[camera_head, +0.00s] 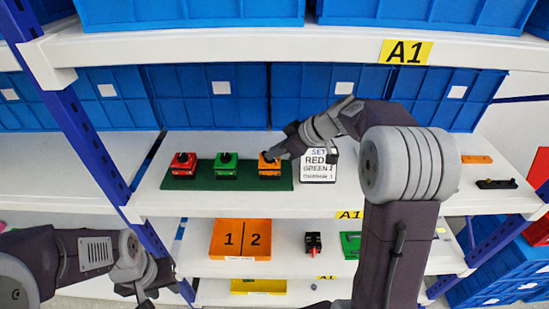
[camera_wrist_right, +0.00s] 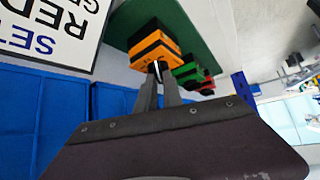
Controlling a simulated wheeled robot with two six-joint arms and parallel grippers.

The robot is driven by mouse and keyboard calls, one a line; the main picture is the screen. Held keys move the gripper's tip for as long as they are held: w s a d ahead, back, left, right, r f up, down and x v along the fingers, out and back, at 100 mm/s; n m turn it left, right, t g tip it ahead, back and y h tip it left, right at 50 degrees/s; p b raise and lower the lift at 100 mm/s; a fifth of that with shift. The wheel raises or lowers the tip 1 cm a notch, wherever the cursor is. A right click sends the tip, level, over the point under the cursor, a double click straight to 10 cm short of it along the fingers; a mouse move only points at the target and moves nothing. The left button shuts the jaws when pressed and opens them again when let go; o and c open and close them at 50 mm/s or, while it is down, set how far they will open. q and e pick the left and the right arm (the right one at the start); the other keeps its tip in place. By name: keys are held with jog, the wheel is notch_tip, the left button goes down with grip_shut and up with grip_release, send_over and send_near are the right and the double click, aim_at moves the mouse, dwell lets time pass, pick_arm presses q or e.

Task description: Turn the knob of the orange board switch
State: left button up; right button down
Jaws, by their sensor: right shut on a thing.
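The orange board switch (camera_head: 268,167) sits at the right end of a dark green board (camera_head: 243,183) on the shelf. A green switch (camera_head: 226,163) and a red switch (camera_head: 183,162) stand to its left on the same board. My right gripper (camera_head: 276,153) reaches in from the right at the orange switch. In the right wrist view its two fingers (camera_wrist_right: 160,82) are close together on a small knob at the face of the orange switch (camera_wrist_right: 153,50). The knob is mostly hidden by the fingers. My left gripper (camera_head: 148,288) hangs low at the left, well away from the switches; its fingertips are unclear.
A sign (camera_head: 319,166) reading "SET RED GREEN" stands just right of the board, near my right gripper. Blue bins (camera_head: 208,95) line the shelf's back. An upper shelf (camera_head: 230,45) hangs above. A lower shelf holds an orange tray (camera_head: 240,240) marked 1 and 2.

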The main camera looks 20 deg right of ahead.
jog(key=shift+w+d+n+g+y, duration=0.2)
jog(key=shift+n+g+y, duration=0.3)
jog(key=shift+n, duration=0.4)
jog(key=shift+w+r+n+g+y+p, duration=0.15)
jog(key=shift+n+g+y+p, duration=0.3)
jog(key=shift+n+g, duration=0.4)
jog(key=n+g+p, duration=0.1)
jog(key=n+p, duration=0.1)
jog(key=p, duration=0.2)
jog(key=n+g+p, duration=0.2)
jog(key=p, duration=0.1)
jog(key=n+g+p, duration=0.1)
jog(key=n+p, duration=0.1)
jog(key=p, duration=0.2)
jog(key=shift+w+r+n+g+y+p, duration=0.15)
jog(key=shift+w+n+g+y+p, duration=0.1)
jog(key=shift+w+n+y+p, duration=0.15)
jog(key=shift+f+n+g+p, duration=0.3)
jog(key=shift+n+g+p, duration=0.1)
jog(key=shift+p, duration=0.35)
jog(key=c, duration=1.5)
grip_release()
